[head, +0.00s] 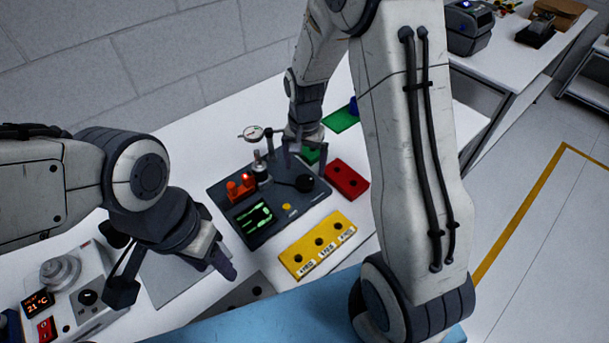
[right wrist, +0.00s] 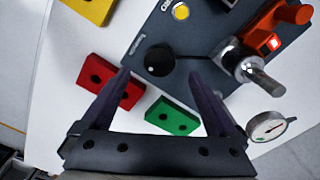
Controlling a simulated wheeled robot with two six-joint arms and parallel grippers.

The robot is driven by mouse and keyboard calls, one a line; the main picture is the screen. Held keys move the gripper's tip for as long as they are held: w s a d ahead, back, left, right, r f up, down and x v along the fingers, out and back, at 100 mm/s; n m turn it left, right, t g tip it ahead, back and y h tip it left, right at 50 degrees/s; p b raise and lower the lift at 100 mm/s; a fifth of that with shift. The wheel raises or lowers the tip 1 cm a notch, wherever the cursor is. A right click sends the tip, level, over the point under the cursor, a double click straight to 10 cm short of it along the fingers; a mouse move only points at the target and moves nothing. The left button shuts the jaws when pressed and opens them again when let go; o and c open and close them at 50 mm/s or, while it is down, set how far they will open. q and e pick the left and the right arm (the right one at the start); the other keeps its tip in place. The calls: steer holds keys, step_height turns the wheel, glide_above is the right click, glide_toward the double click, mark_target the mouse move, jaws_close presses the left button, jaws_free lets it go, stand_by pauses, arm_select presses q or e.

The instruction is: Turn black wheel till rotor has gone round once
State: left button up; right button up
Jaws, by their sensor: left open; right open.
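The black wheel (head: 304,183) sits on the right part of a dark grey board (head: 268,236). In the right wrist view the wheel (right wrist: 160,60) shows between and just past the fingertips of my right gripper (right wrist: 158,76), which is open and empty. In the head view my right gripper (head: 305,163) is over the far right edge of the board, beside the wheel. A silver cylinder with a shaft (right wrist: 246,66), perhaps the rotor, stands on the board beside an orange part (right wrist: 280,22). My left gripper (head: 172,280) is open and empty, left of the board.
A dial gauge (head: 252,133) stands behind the board. A red block (head: 347,180), a green block (right wrist: 172,117) and a yellow block (head: 318,246) lie around the board. A soldering-type station (head: 70,298) with a display is at the lower left.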

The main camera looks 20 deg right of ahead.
mark_target(303, 182)
step_height(303, 182, up, 5)
stand_by(0.3)
steer(key=s+a+r+n, duration=0.4)
steer(key=s+a+n, duration=0.2)
steer(key=s+a, duration=0.25)
steer(key=s+a+r+n, duration=0.1)
steer(key=s+a+n, duration=0.1)
steer(key=s+n, duration=0.2)
steer(key=s+a+r+n+y, duration=0.1)
steer(key=s+a+n, duration=0.2)
steer(key=s, duration=0.8)
steer(key=shift+s+a+r+n, duration=0.15)
steer(key=shift+a+r+n, duration=0.1)
steer(key=shift+n, duration=0.75)
